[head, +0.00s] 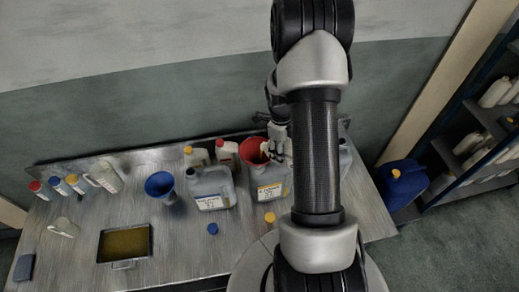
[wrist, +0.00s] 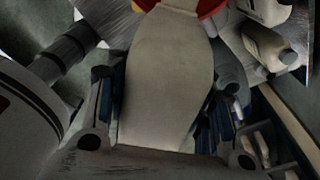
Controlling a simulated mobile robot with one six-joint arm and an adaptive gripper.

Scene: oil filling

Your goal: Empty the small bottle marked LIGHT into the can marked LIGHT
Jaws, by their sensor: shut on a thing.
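My gripper (wrist: 160,110) is shut on a cream-white small bottle (wrist: 165,75), with a finger on each side of it. The bottle's far end reaches the red funnel (wrist: 212,6) at the top of the wrist view. In the head view the red funnel (head: 252,150) stands in the mouth of a grey can (head: 271,180) with a yellowish label. My gripper (head: 277,150) is right at the funnel there, and my arm hides much of the bottle. The bottle looks tilted towards the funnel. The bottle's mark is hidden, and the can's label is too small to read surely.
A blue cap (head: 212,229) and an orange cap (head: 269,217) lie in front. An oil tray (head: 125,243) and several small bottles are at left.

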